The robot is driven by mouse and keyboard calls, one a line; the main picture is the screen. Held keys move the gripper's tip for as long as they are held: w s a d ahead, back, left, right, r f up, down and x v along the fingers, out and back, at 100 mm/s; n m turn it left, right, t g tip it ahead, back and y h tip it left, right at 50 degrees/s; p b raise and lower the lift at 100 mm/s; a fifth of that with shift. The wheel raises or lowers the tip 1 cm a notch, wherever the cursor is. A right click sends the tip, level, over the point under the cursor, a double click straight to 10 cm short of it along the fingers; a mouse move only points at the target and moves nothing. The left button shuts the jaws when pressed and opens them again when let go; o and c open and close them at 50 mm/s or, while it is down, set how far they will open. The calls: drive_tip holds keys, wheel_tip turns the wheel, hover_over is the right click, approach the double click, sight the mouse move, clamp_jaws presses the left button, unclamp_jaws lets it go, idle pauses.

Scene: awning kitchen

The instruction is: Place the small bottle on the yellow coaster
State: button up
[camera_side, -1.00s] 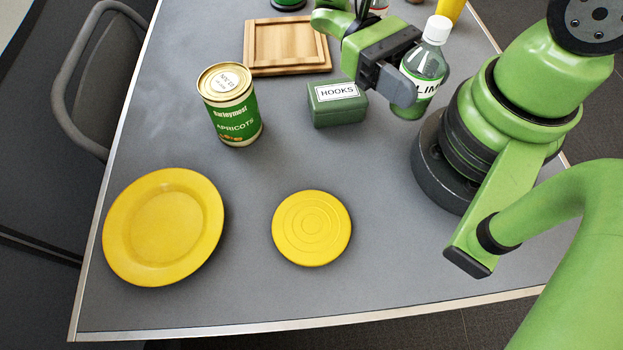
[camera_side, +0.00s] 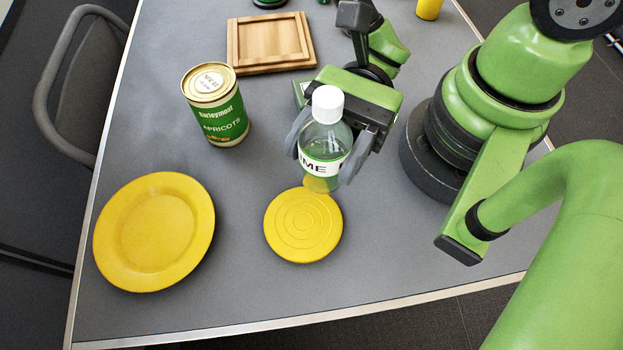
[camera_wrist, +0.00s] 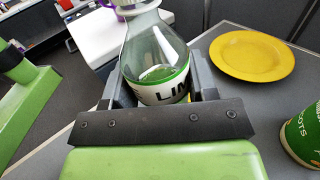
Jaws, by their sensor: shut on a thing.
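The small bottle (camera_side: 325,140) is clear with a white cap and a green and white label. My gripper (camera_side: 322,158) is shut on the bottle and holds it upright, just behind the yellow coaster in the side view. The bottle also fills the middle of the wrist view (camera_wrist: 158,75), between the fingers of my gripper (camera_wrist: 160,88). The yellow coaster (camera_side: 303,228) is round with ring grooves and lies flat on the table. The bottle's lower end overlaps the coaster's far edge in the side view. In the wrist view the coaster is almost wholly hidden behind the bottle.
A yellow plate (camera_side: 155,232) lies left of the coaster. An apricot can (camera_side: 217,112) stands behind the plate. A wooden tray (camera_side: 272,43) lies at the back. The table (camera_side: 240,285) is clear around the coaster.

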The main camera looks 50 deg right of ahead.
sight(324, 178)
drive_tip(key=shift+f, duration=3.05)
drive_tip(key=shift+f, duration=0.1)
drive_tip(key=o, duration=1)
